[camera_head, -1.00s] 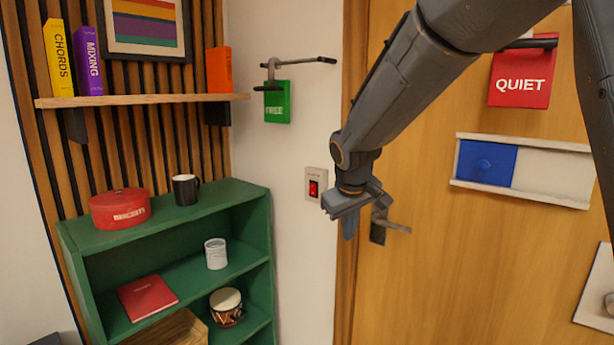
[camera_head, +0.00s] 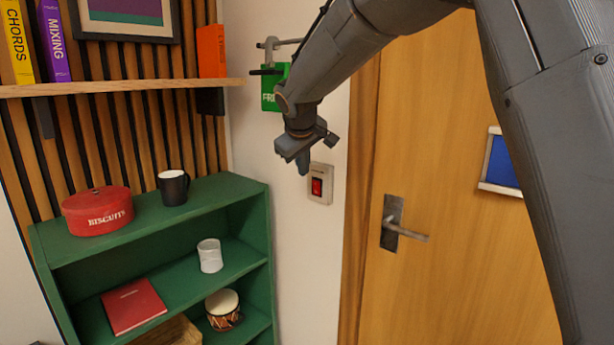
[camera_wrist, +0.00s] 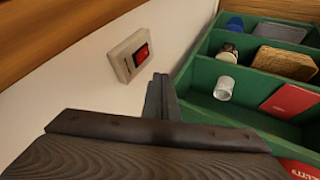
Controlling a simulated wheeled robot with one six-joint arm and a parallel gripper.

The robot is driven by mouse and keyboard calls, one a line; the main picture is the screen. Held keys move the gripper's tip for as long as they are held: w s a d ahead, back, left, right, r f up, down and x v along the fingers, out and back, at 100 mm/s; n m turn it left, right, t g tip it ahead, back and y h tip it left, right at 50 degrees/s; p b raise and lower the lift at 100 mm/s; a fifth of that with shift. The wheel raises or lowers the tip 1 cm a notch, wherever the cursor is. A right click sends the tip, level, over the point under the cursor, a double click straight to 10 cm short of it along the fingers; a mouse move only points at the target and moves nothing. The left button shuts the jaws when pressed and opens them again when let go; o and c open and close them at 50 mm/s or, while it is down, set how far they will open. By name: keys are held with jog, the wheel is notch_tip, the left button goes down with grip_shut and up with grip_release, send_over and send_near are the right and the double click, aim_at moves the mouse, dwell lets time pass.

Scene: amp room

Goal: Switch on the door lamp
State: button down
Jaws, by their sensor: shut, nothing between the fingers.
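The door lamp switch (camera_head: 318,185) is a red rocker in a pale plate on the white wall, between the green shelf and the door frame. It also shows in the wrist view (camera_wrist: 141,55), upper middle. My gripper (camera_head: 304,170) is shut and empty, its fingers pointing down, and in the head view it appears just up and left of the switch plate. In the wrist view the closed fingertips (camera_wrist: 160,82) appear a little right of and below the plate, apart from it. The lamp itself cannot be made out.
A green shelf (camera_head: 262,205) stands left, with a red biscuit tin (camera_head: 98,211), a dark mug (camera_head: 173,187) and a white cup (camera_head: 210,256). A green sign (camera_head: 270,98) hangs above the switch, partly behind my arm. The wooden door (camera_head: 450,280) with its handle (camera_head: 405,230) is right.

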aim_at(313, 182)
jog(key=shift+w+d+f+p, duration=0.35)
jog(key=shift+w+f+p, duration=0.75)
jog(key=shift+w, duration=0.45)
jog(key=shift+w+d+f+p, duration=0.4)
jog(key=shift+w+f+p, duration=0.5)
jog(key=shift+w+f, duration=0.5)
jog(key=shift+w+d+f+p, duration=0.35)
jog(key=shift+w+f+p, duration=0.65)
jog(key=shift+w, duration=0.65)
jog(key=shift+w+d, duration=0.2)
jog(key=shift+d, duration=0.1)
jog(key=shift+s+a, duration=0.1)
jog(key=shift+a, duration=0.2)
jog(key=shift+d+r, duration=0.15)
jog(key=shift+r, duration=0.7)
